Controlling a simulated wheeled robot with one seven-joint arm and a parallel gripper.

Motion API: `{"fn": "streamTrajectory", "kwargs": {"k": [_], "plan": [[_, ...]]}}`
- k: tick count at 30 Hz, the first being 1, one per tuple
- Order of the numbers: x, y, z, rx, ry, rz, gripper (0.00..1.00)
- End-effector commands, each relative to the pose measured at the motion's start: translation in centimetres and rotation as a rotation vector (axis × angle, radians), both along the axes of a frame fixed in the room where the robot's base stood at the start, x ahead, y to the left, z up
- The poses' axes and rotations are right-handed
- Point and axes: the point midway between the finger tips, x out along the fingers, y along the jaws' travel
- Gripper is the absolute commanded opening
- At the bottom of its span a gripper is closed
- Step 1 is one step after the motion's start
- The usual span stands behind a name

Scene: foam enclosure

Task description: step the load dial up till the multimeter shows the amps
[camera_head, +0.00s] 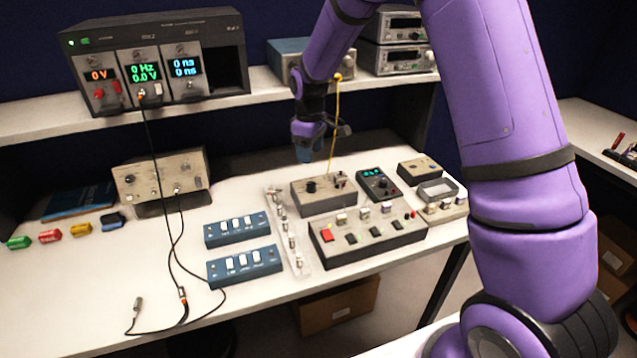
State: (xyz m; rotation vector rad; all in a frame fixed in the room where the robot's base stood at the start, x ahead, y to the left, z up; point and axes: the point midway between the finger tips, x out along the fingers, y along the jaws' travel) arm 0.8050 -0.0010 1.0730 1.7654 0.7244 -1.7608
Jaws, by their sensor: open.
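A grey box (318,205) with a dark round knob (311,186) on its top stands mid-bench; the knob may be the load dial, but its marks are too small to read. A dark handheld meter (378,185) with a lit green display and a round dial lies just right of it, likely the multimeter. Its digits are too small to read. My gripper (318,146) is open, held above and behind the grey box, apart from the knob. Its fingers are small and partly hidden by one another.
A yellow cable (336,110) hangs beside my gripper to the grey box. In front lie a panel with a red button (365,241) and blue switch boxes (236,229). A shelf (40,123) with a power supply (160,60) runs behind. The bench's front left is mostly clear except cables.

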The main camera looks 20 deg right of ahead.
Motion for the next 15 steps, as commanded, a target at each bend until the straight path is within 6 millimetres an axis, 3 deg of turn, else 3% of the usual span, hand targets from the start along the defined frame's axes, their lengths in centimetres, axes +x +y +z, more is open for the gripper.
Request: {"fn": "streamTrajectory", "kwargs": {"k": [7,15], "plan": [[0.1,0.1,-2.2,-0.001,0.006,0.006,0.56],[0.0,0.1,-6.9,0.0,0.007,0.005,0.56]]}}
